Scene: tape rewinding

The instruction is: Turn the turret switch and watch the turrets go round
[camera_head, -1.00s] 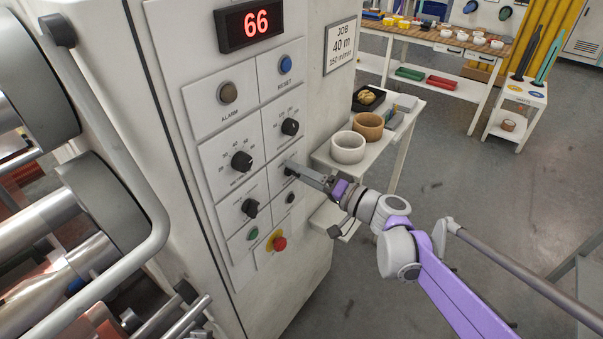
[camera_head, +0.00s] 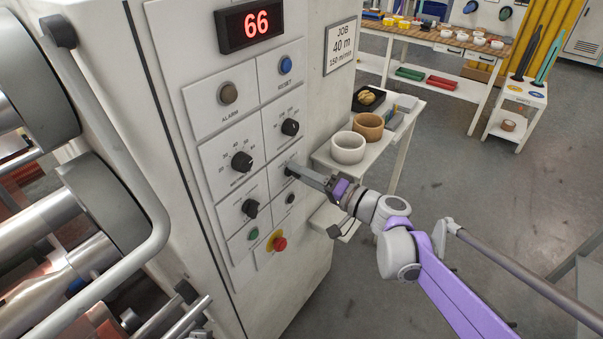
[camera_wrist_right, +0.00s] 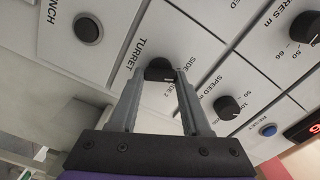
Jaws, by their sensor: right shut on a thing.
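The turret switch (camera_wrist_right: 159,66) is a small black knob under the label TURRET, with side markings beside it, in the right wrist view. My right gripper (camera_head: 293,171) reaches the control panel from the right, and its two grey fingers are shut on the knob, one on each side. In the head view the fingers mostly hide the switch. At the left, the machine's large grey disc (camera_head: 108,200) and metal rollers (camera_head: 45,215) show; I cannot tell whether they are turning. My left gripper is not in view.
Other black knobs (camera_head: 242,161), a blue reset button (camera_head: 285,64) and a red emergency button (camera_head: 279,243) sit close by on the panel.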

